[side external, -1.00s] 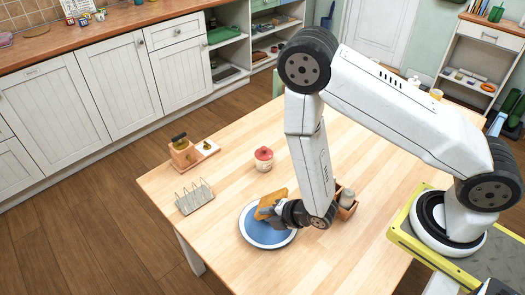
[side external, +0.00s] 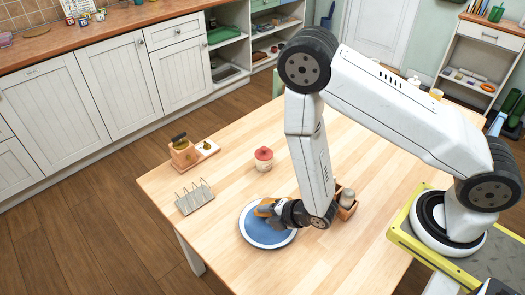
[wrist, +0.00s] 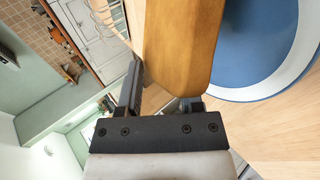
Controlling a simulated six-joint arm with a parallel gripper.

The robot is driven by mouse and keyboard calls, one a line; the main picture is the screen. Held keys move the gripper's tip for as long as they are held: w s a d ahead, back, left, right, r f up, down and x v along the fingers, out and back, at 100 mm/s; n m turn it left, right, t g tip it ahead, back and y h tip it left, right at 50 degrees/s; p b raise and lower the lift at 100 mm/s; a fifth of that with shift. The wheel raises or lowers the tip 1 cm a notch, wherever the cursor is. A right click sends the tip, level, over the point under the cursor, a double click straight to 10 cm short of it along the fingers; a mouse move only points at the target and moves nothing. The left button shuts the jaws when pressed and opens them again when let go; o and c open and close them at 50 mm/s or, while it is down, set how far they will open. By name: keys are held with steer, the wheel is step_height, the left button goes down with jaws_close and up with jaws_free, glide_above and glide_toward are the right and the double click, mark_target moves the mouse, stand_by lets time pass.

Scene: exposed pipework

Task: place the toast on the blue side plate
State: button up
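The toast (side external: 266,206) is a golden-brown slice over the blue side plate (side external: 260,234), low beside my gripper (side external: 267,213). The plate has a white rim and lies on the table. In the wrist view the toast (wrist: 182,40) fills the upper middle, and the plate (wrist: 250,50) is at the right. My gripper (wrist: 160,88) has its fingers apart. The left finger is beside the toast's edge; the right fingertip is hidden behind the toast. Gripper and toast cover part of the plate, and I cannot tell whether the toast lies fully flat on it.
A wire toast rack (side external: 194,196) stands at the table's left edge. A red-lidded jar (side external: 263,158) stands behind the plate. A wooden caddy (side external: 346,205) is close to the right of my wrist. A small board with items (side external: 190,152) is at the back left. Bare table lies between.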

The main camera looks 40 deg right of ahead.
steer(key=shift+w+a+r+m+y, duration=0.2)
steer(key=shift+a+r+m+y, duration=0.1)
steer(key=shift+a+r+m, duration=0.4)
steer(key=shift+w+r+m, duration=0.15)
steer(key=shift+r+m, duration=0.1)
steer(key=shift+m, duration=0.15)
steer(key=d+r+m, duration=0.1)
steer(key=w+r+m+g, duration=0.1)
steer(key=m, duration=0.1)
steer(key=d+r+m+h, duration=0.1)
steer(key=r, duration=0.1)
steer(key=shift+w+d+g, duration=0.2)
steer(key=shift+d+g, duration=0.15)
steer(key=shift+g, duration=0.05)
steer(key=s+d+r+m+g+h, duration=0.1)
steer(key=s+d+r+m+g, duration=0.1)
steer(key=s+d+r+m, duration=0.2)
steer(key=s+d+r+m+g, duration=0.3)
steer(key=d+r+m, duration=0.3)
steer(key=r+m, duration=0.4)
steer(key=shift+s+d+r+h, duration=0.15)
steer(key=shift+s+r+h, duration=0.1)
steer(key=shift+s+h, duration=0.2)
